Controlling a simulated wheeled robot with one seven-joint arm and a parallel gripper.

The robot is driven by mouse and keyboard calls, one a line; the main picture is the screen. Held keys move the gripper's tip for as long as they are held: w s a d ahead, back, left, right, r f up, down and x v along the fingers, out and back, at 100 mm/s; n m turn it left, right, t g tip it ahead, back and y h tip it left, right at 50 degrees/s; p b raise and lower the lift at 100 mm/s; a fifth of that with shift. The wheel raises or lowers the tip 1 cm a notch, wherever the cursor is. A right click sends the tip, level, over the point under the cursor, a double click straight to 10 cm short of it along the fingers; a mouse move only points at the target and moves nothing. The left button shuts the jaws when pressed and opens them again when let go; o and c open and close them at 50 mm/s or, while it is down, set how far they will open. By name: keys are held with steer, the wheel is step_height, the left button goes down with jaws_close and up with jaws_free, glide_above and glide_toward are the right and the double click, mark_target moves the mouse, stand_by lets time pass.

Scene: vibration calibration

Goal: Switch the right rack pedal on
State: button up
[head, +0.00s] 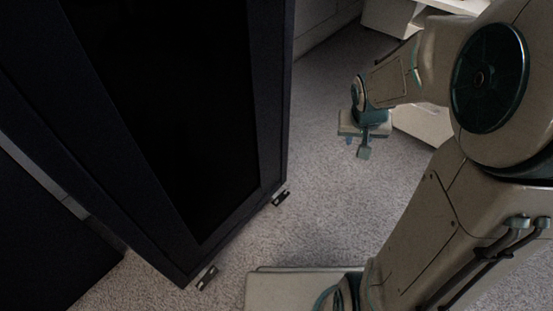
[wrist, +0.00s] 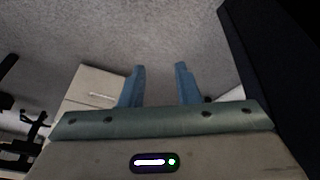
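A tall black rack (head: 268,110) fills the left of the head view. Two small dark pedals stick out at its base: the right one (head: 281,197) and the left one (head: 206,277). I cannot tell from these frames whether either is on. My gripper (head: 357,149) hangs above the carpet, right of the rack and apart from the right pedal. In the wrist view its two blue fingers (wrist: 159,72) are spread with only carpet between them. The rack's dark side (wrist: 285,60) shows at the right of the wrist view; no pedal can be made out there.
Grey carpet (head: 325,200) is clear between the rack and my arm. Pale furniture (head: 425,122) stands behind my gripper, and a pale cabinet (wrist: 95,88) shows at the left of the wrist view. A wall (head: 320,32) is behind the rack.

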steer(key=w+d+f+m+t, duration=0.1)
steer(key=w+d+f+t, duration=0.2)
steer(key=w+f, duration=1.05)
steer(key=m+t+y+b, duration=0.4)
steer(key=m+y, duration=0.3)
steer(key=y, duration=0.9)
glide_toward(276, 202)
steer(key=v, duration=0.3)
steer(key=shift+s+d, duration=0.2)
steer(key=shift+s, duration=0.05)
steer(key=shift+a+f, duration=0.1)
steer(key=shift+a, duration=0.1)
steer(key=b+x, duration=0.3)
steer(key=x, duration=0.8)
steer(key=shift+w+a+f, duration=0.2)
steer(key=shift+w, duration=0.2)
steer(key=shift+x, duration=0.8)
